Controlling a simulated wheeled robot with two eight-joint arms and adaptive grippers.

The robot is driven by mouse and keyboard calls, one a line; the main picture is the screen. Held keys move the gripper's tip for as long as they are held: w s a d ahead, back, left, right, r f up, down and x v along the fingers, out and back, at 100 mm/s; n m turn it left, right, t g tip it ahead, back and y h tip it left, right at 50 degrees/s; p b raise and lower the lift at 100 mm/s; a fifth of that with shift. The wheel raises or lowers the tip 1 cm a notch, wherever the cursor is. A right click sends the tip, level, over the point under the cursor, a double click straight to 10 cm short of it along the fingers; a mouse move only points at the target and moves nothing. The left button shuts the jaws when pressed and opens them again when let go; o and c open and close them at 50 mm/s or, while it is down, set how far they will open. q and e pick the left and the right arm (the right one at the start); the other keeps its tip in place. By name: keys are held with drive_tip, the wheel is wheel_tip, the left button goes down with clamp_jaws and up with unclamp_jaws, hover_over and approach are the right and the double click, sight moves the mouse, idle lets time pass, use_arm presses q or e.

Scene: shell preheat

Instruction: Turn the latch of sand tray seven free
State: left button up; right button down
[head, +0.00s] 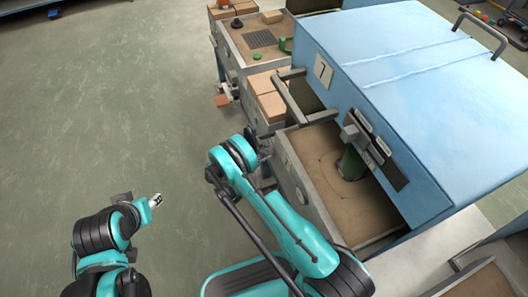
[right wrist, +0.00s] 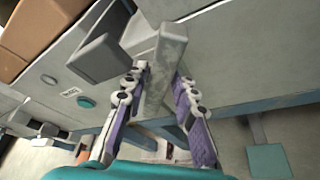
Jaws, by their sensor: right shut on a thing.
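A blue hood (head: 400,50) bears a plate with the number 7 (head: 323,70). Under it a sand tray (head: 330,225) with brown sand shows in the head view, with a green cylinder (head: 351,163) standing in it. In the right wrist view my right gripper (right wrist: 160,80) has its purple-padded fingers on both sides of a grey bar-like latch (right wrist: 168,45), and is shut on it. In the head view my right arm hides the latch and most of that gripper. My left gripper (head: 154,201) is over the floor, away from the tray; its fingers are too small to judge.
A dark bar handle (head: 291,104) sticks out from the hood's left side. Behind stand another sand tray (head: 232,50) and tan blocks (head: 270,98). In the right wrist view a grey bracket (right wrist: 100,58) juts close to the gripper. The floor (head: 110,100) at left is clear.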

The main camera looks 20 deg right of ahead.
drive_tip(key=c, duration=1.4)
unclamp_jaws()
drive_tip(key=shift+o, duration=0.2)
drive_tip(key=shift+a, duration=0.1)
drive_tip(key=v, duration=1.1)
drive_tip(key=shift+s+a, duration=0.2)
drive_tip(key=shift+a, duration=0.15)
drive_tip(key=shift+r, duration=0.1)
